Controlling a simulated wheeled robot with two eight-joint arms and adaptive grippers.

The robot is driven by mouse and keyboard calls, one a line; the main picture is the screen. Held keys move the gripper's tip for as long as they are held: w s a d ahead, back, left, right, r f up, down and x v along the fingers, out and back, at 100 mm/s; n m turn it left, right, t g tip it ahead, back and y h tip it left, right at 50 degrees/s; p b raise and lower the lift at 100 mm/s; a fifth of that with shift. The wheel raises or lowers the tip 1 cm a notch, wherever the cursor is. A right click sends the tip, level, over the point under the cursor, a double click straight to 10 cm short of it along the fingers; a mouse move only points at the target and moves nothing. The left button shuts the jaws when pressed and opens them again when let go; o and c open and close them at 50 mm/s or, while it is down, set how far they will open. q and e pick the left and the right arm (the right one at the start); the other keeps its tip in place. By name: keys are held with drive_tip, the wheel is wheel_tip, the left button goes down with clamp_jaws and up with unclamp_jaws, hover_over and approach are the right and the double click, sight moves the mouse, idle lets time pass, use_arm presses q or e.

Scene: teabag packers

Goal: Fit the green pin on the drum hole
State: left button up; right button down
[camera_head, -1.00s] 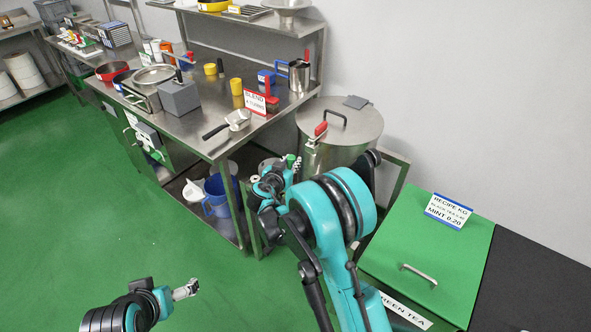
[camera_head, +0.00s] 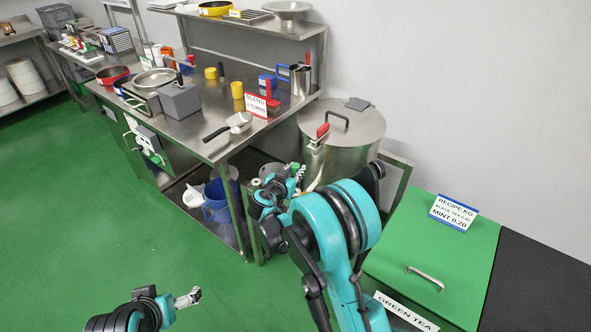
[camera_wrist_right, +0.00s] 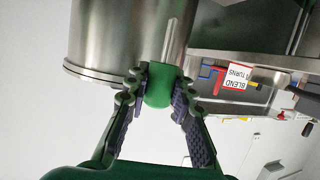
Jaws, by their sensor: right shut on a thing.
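The steel drum (camera_head: 345,155) stands right of the long bench, with a lid, a dark handle and a red-gripped lever (camera_head: 322,131). My right gripper (camera_head: 299,172) is at the drum's left side. The wrist view shows the right gripper (camera_wrist_right: 160,88) shut on the green pin (camera_wrist_right: 159,85), with the drum (camera_wrist_right: 115,40) close behind it. A narrow metal bar rises above the green part; I cannot tell whether it belongs to the pin or the drum. The drum hole is not visible. My left gripper (camera_head: 188,297) is low over the floor; its fingers are too small to read.
The steel bench (camera_head: 205,140) left of the drum carries a scoop (camera_head: 238,121), a BLEND sign (camera_head: 256,105) and yellow cups. A blue jug (camera_head: 216,205) sits on its lower shelf. A green-lidded bin (camera_head: 430,260) stands at right. The green floor at left is clear.

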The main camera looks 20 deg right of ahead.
drive_tip(key=shift+f+b, duration=0.95)
drive_tip(key=shift+f, duration=0.5)
drive_tip(key=shift+f, duration=2.7)
idle(0.3)
drive_tip(key=c, duration=1.2)
unclamp_jaws()
drive_tip(key=v, duration=1.2)
